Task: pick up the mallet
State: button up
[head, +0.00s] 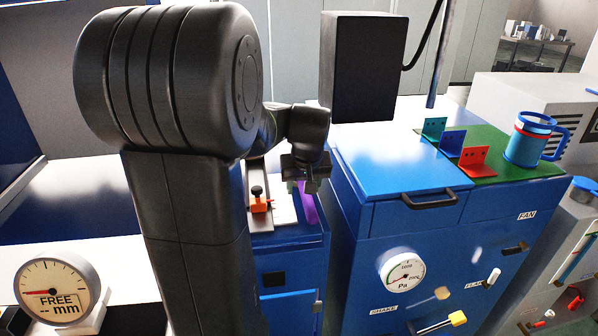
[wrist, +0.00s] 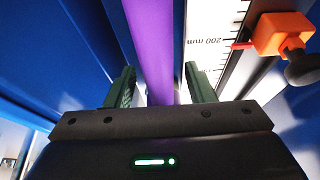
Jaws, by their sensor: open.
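My gripper (wrist: 160,84) is open in the wrist view, with one green finger on each side of a long purple bar (wrist: 153,45). The bar runs away from me between the fingers, with a gap on both sides. In the head view my gripper (head: 308,180) is above the narrow blue cabinet, and part of the purple bar (head: 307,205) shows below it. I cannot tell whether the purple bar is part of the mallet. No mallet head shows clearly in either view.
A white ruler (wrist: 218,40) with an orange slider (wrist: 282,35) and black knob lies right of the bar. The larger blue cabinet (head: 385,160) stands to the right, bearing coloured brackets and a blue mug (head: 525,145). A black box (head: 362,65) is behind my gripper.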

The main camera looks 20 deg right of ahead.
jog(key=shift+f, duration=0.2)
dwell(0.4)
grip_shut()
